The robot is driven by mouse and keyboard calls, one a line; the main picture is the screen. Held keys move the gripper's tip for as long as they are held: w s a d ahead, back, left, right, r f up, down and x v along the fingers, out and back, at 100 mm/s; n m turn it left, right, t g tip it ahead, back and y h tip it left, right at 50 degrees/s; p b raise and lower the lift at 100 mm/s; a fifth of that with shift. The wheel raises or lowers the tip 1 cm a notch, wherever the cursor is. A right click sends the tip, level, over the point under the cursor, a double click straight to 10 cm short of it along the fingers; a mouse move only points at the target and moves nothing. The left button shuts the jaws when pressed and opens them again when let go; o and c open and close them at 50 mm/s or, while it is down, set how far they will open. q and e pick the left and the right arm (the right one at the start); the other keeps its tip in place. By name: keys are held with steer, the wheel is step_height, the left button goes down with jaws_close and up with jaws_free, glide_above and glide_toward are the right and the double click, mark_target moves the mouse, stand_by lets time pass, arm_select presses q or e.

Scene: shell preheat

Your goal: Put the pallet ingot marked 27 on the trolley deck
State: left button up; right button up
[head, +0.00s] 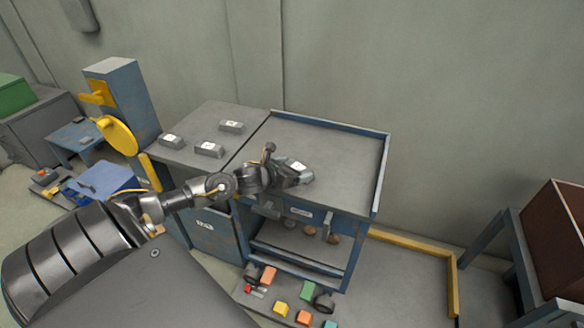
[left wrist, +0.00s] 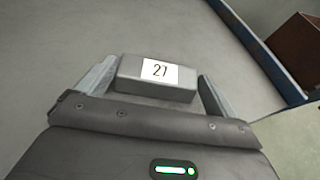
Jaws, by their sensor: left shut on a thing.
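The ingot marked 27 (left wrist: 157,89) is a grey bar with a white label, between the two fingers of my left gripper (left wrist: 158,85) in the left wrist view. My left gripper (head: 297,175) is shut on it. In the head view the ingot (head: 299,167) is over the front left part of the grey trolley deck (head: 335,150). I cannot tell whether it touches the deck. The deck has a blue raised edge at the back and right. My right gripper is not in view.
Several labelled grey ingots (head: 209,150) stand on the grey top (head: 195,125) left of the trolley. Coloured blocks (head: 281,309) lie below the trolley's front. A yellow floor rail (head: 410,244) runs to the right. Most of the deck is clear.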

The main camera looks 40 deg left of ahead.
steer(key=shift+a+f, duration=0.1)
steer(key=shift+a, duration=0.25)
arm_select(q)
steer(key=o, duration=0.9)
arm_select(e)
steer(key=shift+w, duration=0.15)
arm_select(q)
steer(key=shift+s, duration=0.15)
steer(key=shift+v, duration=5.9)
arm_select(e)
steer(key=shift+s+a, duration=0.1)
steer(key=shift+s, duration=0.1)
